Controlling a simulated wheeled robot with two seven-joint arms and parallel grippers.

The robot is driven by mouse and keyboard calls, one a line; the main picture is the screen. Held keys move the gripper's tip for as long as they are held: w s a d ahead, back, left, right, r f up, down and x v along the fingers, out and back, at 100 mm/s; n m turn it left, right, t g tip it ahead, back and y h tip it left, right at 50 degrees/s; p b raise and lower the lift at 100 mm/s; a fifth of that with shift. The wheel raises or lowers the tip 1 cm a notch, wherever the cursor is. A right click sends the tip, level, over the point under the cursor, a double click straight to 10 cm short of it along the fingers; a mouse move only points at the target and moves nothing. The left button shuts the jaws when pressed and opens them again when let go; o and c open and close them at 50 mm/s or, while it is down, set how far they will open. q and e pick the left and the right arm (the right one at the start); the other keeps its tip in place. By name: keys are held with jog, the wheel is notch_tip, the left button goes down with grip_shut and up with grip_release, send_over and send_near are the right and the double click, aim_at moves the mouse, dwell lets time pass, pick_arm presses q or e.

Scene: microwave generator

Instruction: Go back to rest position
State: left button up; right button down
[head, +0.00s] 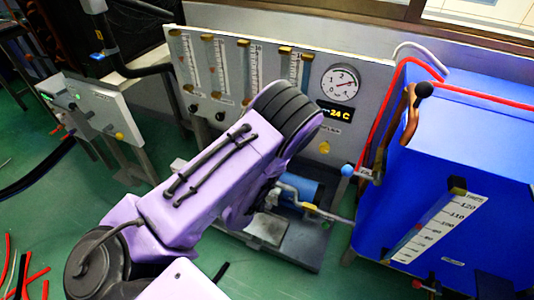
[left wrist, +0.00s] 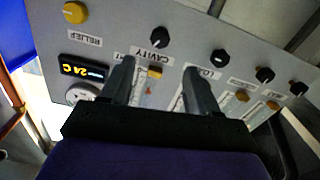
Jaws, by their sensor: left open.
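My left gripper (left wrist: 160,68) shows in the left wrist view with its two dark fingers spread apart and nothing between them. It is in front of the grey flowmeter panel (left wrist: 110,22), near the knob labelled CAVITY (left wrist: 159,37) and a black knob to its right (left wrist: 219,57). I cannot tell how far the fingertips are from the panel. In the head view my purple left arm reaches from the lower left toward the same panel (head: 375,75), and it hides the gripper. My right gripper is in neither view.
The panel carries a round gauge (head: 340,82) and a 24 C display (head: 338,113). A big blue tank (head: 465,150) with red piping stands at the right. A blue pump (head: 300,190) sits low behind my arm. A white box (head: 105,110) stands left.

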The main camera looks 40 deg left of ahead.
pick_arm(q)
jog(key=shift+s, duration=0.1)
dwell(0.4)
jog(key=s+f+n+g+p, duration=0.1)
jog(key=s+f+g+p, duration=0.4)
jog(key=s+f+g, duration=0.55)
jog(key=s+d+g+p, duration=0.2)
jog(key=s, duration=0.6)
jog(key=s+d+n+g+h+p, duration=0.1)
jog(key=s+d+p, duration=0.1)
jog(key=s, duration=0.6)
jog(key=shift+s+r+n+g+p, duration=0.15)
jog(key=shift+r+n+g+p, duration=0.2)
jog(key=shift+r+p, duration=0.1)
jog(key=shift+a, duration=0.1)
dwell(0.5)
